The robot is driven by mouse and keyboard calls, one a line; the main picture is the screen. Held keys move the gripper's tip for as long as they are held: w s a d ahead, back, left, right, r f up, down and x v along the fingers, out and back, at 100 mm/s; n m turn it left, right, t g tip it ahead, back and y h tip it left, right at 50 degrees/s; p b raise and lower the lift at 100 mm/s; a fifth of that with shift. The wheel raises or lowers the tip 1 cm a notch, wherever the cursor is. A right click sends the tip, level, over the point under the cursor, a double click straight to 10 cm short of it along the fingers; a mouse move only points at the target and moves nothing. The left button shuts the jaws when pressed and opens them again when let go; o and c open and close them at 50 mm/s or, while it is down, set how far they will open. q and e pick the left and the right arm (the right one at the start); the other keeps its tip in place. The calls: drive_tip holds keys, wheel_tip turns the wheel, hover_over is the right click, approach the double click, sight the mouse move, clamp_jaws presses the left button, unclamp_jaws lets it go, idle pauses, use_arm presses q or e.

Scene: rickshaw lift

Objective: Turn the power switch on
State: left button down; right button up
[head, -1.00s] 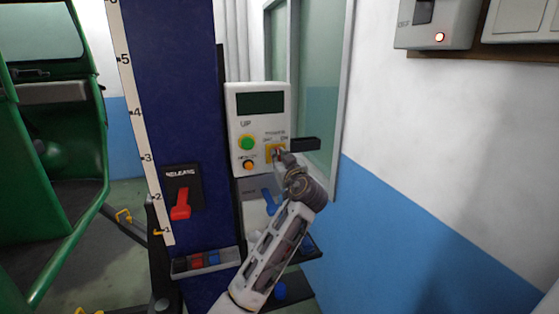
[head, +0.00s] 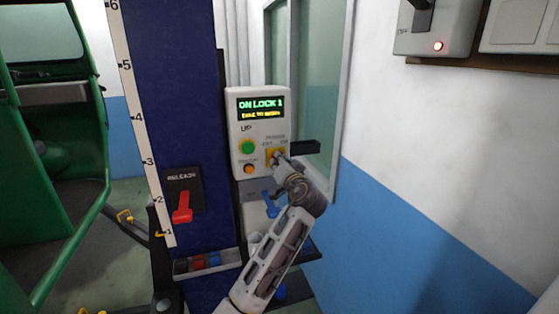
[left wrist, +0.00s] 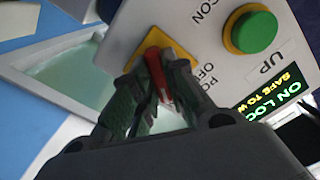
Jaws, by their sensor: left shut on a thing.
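The white control panel (head: 235,131) has a lit display (head: 260,107) reading "ON LOCK 1" with a smaller yellow line under it. The power switch is a red knob (left wrist: 158,76) on a yellow plate (left wrist: 138,56) in the left wrist view. My left gripper (head: 280,160) reaches up to the switch and hides most of it in the head view. In the left wrist view its two fingers (left wrist: 160,88) are closed on the red knob from both sides. My right gripper is in neither view.
A green button (head: 247,147) and an orange button (head: 249,169) sit left of the switch. A red release lever (head: 182,207) is on the blue column. A blue lever (head: 271,204) is below the panel. A green vehicle (head: 50,190) stands at left.

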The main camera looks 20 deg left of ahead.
use_arm(q)
drive_tip(key=shift+m, duration=0.6)
drive_tip(key=c, duration=1.4)
unclamp_jaws()
drive_tip(key=shift+c, duration=0.2)
drive_tip(key=shift+s, duration=0.1)
drive_tip(key=v, duration=1.1)
drive_tip(key=shift+s+d, duration=0.25)
drive_tip(key=shift+d, duration=0.05)
